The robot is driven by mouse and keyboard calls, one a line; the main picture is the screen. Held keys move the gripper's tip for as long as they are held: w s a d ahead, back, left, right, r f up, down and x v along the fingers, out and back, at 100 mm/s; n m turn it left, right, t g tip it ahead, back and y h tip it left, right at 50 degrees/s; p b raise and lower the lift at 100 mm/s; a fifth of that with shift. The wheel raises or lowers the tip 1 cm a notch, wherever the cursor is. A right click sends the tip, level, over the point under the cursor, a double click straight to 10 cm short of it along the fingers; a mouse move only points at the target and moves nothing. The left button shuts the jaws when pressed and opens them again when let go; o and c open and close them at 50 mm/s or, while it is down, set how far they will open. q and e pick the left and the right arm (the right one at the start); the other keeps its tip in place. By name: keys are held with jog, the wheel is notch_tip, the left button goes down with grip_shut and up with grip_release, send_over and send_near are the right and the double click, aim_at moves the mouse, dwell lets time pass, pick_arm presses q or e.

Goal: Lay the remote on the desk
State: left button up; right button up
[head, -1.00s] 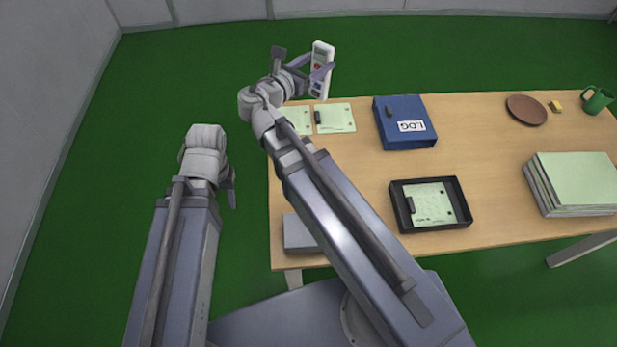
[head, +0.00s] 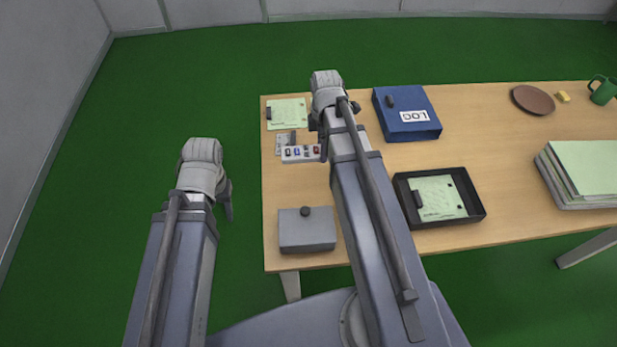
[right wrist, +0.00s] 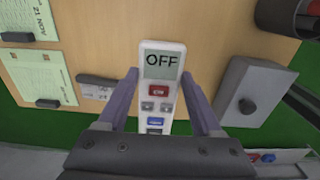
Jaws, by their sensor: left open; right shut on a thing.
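The remote (head: 301,153) is white with coloured buttons and lies level, face up, over the left part of the desk (head: 370,165). Its right end is hidden behind my right arm in the head view. In the right wrist view the remote (right wrist: 160,92) shows an OFF screen and red, grey and blue buttons. My right gripper (head: 319,139) is shut on it, one finger on each long side, as the right wrist view shows. I cannot tell whether the remote touches the desk. My left gripper (head: 228,200) is open and empty, left of the desk, over the floor.
A grey box (head: 306,232) with a dark knob stands at the near left corner. Notes (head: 288,112) lie at the far left. A blue binder (head: 407,115), a black tray (head: 478,215) and a paper stack (head: 582,170) stand to the right. Bare desk lies between box and remote.

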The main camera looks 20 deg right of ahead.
aim_at(321, 174)
jog(key=shift+f+b, duration=5.1)
grip_shut()
jog(key=shift+r, duration=0.15)
jog(key=o, duration=1.5)
grip_release()
jog(key=shift+r+p, duration=0.15)
jog(key=shift+p, duration=0.15)
notch_tip(321, 174, up, 12)
jog(key=p, duration=1.1)
jog(key=shift+p, duration=0.4)
jog(key=s+a+m, duration=0.3)
jog(key=a, duration=0.3)
jog(key=s+a+m, duration=0.4)
jog(key=a, duration=0.3)
jog(key=s+a+m+h, duration=0.1)
jog(key=s+a+m, duration=0.3)
jog(key=a, duration=0.3)
